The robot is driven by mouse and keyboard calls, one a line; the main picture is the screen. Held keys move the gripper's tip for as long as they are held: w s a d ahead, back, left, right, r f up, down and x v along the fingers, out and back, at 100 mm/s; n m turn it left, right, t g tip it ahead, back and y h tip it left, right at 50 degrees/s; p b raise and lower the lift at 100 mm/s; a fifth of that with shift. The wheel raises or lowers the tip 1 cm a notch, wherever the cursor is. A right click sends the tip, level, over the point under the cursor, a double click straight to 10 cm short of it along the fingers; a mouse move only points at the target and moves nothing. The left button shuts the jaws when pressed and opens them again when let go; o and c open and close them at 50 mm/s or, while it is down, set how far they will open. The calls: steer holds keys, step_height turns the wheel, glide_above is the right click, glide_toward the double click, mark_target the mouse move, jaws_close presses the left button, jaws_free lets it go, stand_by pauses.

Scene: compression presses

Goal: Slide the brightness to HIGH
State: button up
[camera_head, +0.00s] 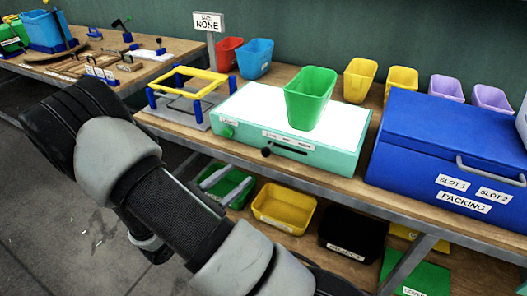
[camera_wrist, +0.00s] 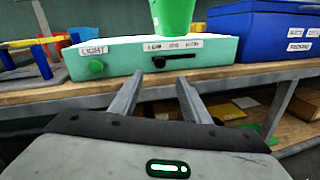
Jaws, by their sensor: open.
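The teal light box (camera_head: 345,160) stands on the bench with a bright white top, and it also shows in the wrist view (camera_wrist: 125,72). Its front has a LOW MID HIGH label (camera_wrist: 172,44) above a dark horizontal slot (camera_wrist: 180,56). The black slider knob (camera_wrist: 159,62) sits at the slot's left end, under LOW; it also shows in the head view (camera_head: 266,152). A green round knob (camera_wrist: 96,66) is under the LIGHT label (camera_wrist: 95,50). My gripper (camera_wrist: 160,78) is open and empty, in front of and below the slider knob, apart from it.
A green bin (camera_head: 310,98) stands on the lit top. A blue PACKING box (camera_head: 410,140) is to the right and a yellow-topped frame (camera_head: 190,85) to the left. The bench edge (camera_head: 340,185) runs below the box, above shelf bins.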

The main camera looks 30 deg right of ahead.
mark_target(263, 155)
steer(key=b+x, duration=0.1)
steer(key=x, duration=1.3)
steer(key=shift+w+d+b, duration=0.1)
steer(key=shift+d+b, duration=0.1)
steer(key=shift+b, duration=0.1)
jaws_close()
